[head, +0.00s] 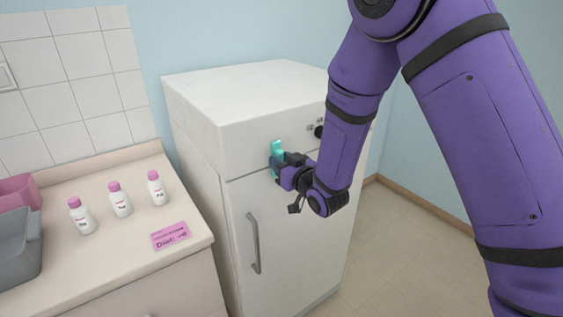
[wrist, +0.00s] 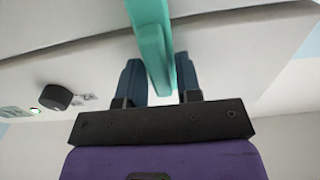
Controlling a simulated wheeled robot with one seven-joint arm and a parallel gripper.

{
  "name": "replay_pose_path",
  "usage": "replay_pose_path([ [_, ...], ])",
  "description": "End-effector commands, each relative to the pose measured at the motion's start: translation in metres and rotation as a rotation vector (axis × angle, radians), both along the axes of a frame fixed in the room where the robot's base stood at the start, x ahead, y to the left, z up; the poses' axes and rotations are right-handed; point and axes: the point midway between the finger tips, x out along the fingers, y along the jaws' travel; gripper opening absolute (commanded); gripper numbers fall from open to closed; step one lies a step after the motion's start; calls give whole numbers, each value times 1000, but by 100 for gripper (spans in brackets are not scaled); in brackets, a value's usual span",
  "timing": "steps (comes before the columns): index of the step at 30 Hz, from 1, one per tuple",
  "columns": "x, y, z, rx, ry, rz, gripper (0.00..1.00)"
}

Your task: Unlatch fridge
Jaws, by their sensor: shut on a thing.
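The white fridge (head: 295,225) stands against the blue wall with its door closed. A teal latch (head: 277,147) sits upright on its front, across the seam between the upper panel and the door. My gripper (head: 276,163) is at the latch, with its fingers on either side of it. In the wrist view the teal latch (wrist: 155,45) runs between the two dark fingers of my gripper (wrist: 160,75), which are shut on it. The lower part of the latch is hidden behind my gripper in the head view. The grey door handle (head: 254,243) is below and to the left, untouched.
A black knob (head: 319,131) is on the fridge's upper panel, right of the latch; it also shows in the wrist view (wrist: 55,97). The counter (head: 120,250) at left holds several white bottles, a pink label (head: 170,235) and a grey bin (head: 18,248). Floor at right is clear.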

Motion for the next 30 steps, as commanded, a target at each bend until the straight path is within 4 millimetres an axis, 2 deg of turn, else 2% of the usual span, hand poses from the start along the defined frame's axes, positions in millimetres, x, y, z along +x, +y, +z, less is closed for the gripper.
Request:
replay_pose_path([
  [11, 1, -3, 0, 141, 97, -3, 8],
  [30, 3, -5, -3, 637, 430, -3, 8],
])
